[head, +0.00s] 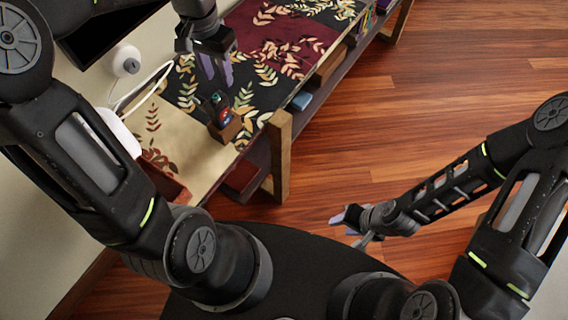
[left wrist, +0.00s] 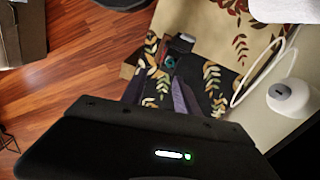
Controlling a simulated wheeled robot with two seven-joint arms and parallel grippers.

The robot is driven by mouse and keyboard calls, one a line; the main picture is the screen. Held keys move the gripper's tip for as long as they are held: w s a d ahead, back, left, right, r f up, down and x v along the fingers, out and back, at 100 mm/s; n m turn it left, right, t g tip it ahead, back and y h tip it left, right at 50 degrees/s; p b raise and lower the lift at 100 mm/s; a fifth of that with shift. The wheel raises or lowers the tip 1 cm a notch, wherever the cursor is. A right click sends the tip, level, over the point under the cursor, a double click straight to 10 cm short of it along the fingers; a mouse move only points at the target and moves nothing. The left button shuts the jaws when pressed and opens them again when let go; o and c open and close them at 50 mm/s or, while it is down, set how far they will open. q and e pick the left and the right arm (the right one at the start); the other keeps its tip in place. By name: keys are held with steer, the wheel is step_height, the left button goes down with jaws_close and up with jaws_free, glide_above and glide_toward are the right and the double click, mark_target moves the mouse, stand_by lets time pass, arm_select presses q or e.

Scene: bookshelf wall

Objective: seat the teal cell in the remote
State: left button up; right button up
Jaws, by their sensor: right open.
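A small dark remote (head: 221,108) with red and blue marks stands in a wooden holder (head: 226,130) on the patterned runner. A small teal piece, likely the teal cell (head: 215,98), shows at its upper end. The teal also shows in the left wrist view (left wrist: 170,62), close to the fingertips; I cannot tell how it sits in the remote. My left gripper (head: 216,80) points down just above the remote, its purple fingers apart with cloth visible between them. My right gripper (head: 347,222) is open and empty, low over the floor, away from the shelf.
The low shelf (head: 279,155) has a wooden front post. A blue item (head: 302,101) lies on its lower level. A white round device (head: 126,60) with a cable is by the wall. Open wooden floor (head: 430,90) lies to the right.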

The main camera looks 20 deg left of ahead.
arm_select(q)
steer(key=s+d+f+h, duration=0.1)
steer(key=d+f, duration=0.5)
steer(key=f, duration=0.3)
steer(key=d+f+h, duration=0.1)
steer(key=d+f, duration=0.5)
steer(key=f, duration=0.2)
steer(key=s+d+f+n+h, duration=0.1)
steer(key=s+d+f+n, duration=0.2)
steer(key=s+d+f, duration=0.8)
steer(key=s+f, duration=0.3)
steer(key=shift+s+f+h, duration=0.25)
steer(key=shift+f+h, duration=0.05)
steer(key=shift+h, duration=0.1)
